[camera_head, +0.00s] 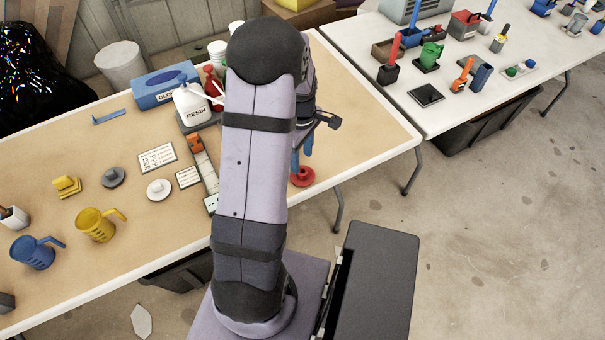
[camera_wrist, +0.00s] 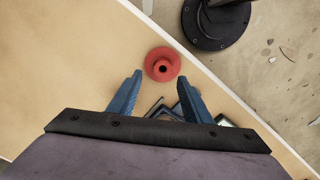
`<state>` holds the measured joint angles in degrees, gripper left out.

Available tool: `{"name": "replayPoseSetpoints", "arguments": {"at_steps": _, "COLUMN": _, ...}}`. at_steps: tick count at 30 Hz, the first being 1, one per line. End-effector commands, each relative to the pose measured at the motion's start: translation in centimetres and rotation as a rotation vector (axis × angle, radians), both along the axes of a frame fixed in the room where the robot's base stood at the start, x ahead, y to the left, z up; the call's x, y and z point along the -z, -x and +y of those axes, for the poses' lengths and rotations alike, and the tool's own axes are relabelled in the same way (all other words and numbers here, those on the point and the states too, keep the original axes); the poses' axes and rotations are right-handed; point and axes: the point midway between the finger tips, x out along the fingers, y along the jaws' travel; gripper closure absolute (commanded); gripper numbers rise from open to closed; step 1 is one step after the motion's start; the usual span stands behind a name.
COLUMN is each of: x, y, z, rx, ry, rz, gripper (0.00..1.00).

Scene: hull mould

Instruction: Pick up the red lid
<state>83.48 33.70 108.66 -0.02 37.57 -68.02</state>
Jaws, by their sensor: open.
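The red lid (camera_head: 302,176) is a round disc with a raised knob, lying on the tan table near its front right edge. In the wrist view the lid (camera_wrist: 162,65) shows from above, with a dark hole in the middle of its knob. My gripper (camera_wrist: 158,80) is open, with its two blue fingers apart and nothing between them. The lid appears just beyond the fingertips, between their lines. In the head view my gripper (camera_head: 302,150) is above the lid, partly hidden by my arm. I cannot tell the exact height gap.
A grey lid (camera_head: 113,177) and a white lid (camera_head: 159,189) lie farther left, beside a yellow mug (camera_head: 98,225) and a blue mug (camera_head: 36,252). A white resin jug (camera_head: 192,108) stands behind my arm. The table around the red lid is mostly clear.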

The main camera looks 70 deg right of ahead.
Motion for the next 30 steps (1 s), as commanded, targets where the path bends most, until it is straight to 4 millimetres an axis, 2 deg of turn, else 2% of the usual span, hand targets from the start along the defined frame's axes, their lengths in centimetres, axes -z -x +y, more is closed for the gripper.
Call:
{"name": "replayPoseSetpoints", "arguments": {"at_steps": 15, "x": 4.8, "y": 0.0, "z": 0.5, "rx": 0.0, "ry": -0.002, "rz": 0.0, "gripper": 0.55}}
{"name": "replayPoseSetpoints", "arguments": {"at_steps": 24, "x": 5.2, "y": 0.0, "z": 0.5, "rx": 0.0, "ry": -0.001, "rz": 0.0, "gripper": 0.55}}
{"name": "replayPoseSetpoints", "arguments": {"at_steps": 26, "x": 5.1, "y": 0.0, "z": 0.5, "rx": 0.0, "ry": -0.001, "rz": 0.0, "gripper": 0.67}}
{"name": "replayPoseSetpoints", "arguments": {"at_steps": 30, "x": 5.1, "y": 0.0, "z": 0.5, "rx": 0.0, "ry": -0.001, "rz": 0.0, "gripper": 0.99}}
